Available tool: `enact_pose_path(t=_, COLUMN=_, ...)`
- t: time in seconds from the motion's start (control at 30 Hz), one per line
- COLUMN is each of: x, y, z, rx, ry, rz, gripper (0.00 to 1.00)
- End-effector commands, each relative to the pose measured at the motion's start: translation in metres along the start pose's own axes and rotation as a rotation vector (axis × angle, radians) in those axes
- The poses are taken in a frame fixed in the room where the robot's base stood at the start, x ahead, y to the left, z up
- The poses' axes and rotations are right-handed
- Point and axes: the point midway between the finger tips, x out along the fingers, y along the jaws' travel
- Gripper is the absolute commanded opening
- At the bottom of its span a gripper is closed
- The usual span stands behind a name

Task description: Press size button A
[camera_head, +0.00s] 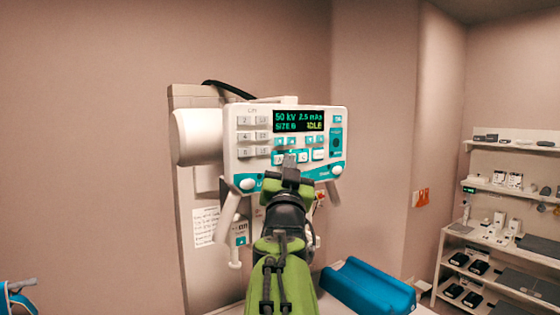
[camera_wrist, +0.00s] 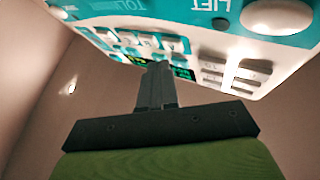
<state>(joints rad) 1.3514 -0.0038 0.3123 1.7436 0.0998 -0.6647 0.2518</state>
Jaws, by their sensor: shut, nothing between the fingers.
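The white and teal control panel (camera_head: 230,146) faces me on a wall-mounted unit. Its display (camera_head: 298,121) shows green and yellow text: 50 kV, 2.5 mAs, a size that looks like B, and IDLE. White keys (camera_head: 252,137) stand left of the display; teal and white buttons (camera_head: 292,142) lie below it.
Two white knobs (camera_head: 247,184) stick out at the panel's lower corners. A white cylinder (camera_head: 197,136) stands left of the panel. A blue cushion (camera_head: 368,285) lies at the lower right. Shelves with several devices (camera_head: 500,185) stand far right.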

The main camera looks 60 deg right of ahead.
Motion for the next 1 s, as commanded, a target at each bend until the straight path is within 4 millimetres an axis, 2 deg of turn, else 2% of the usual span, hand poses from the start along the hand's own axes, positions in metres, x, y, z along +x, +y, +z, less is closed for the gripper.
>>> enact_pose_path(t=1.0, x=0.0060, y=-0.0044, z=0.0046, rx=0.000, ry=0.000, rz=0.000, gripper=0.00)
